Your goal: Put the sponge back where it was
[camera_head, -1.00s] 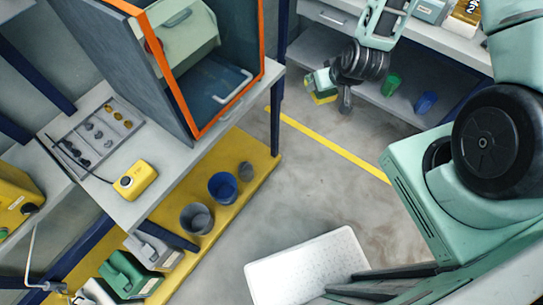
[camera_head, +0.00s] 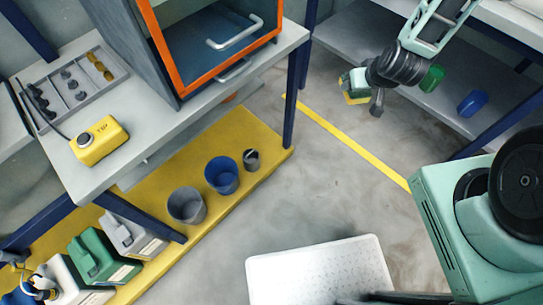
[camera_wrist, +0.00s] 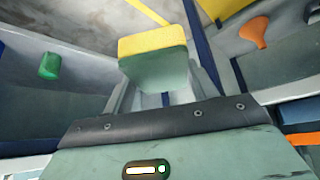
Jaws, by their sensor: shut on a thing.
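The sponge (camera_wrist: 155,62) is yellow on one face and green on the other. In the wrist view it sits between the fingers of my gripper (camera_wrist: 160,88), which is shut on it. In the head view the sponge (camera_head: 357,98) shows small at the end of my gripper (camera_head: 356,86), held in the air above the floor at upper right of centre. It touches nothing but the gripper. I cannot tell from the frames which spot it came from.
An orange-framed cabinet (camera_head: 168,52) stands on the left bench beside a yellow box (camera_head: 99,141) and a parts tray (camera_head: 60,97). A yellow low shelf (camera_head: 255,133) holds cups and jugs. Green (camera_head: 432,78) and blue (camera_head: 472,103) cups stand on the right shelf.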

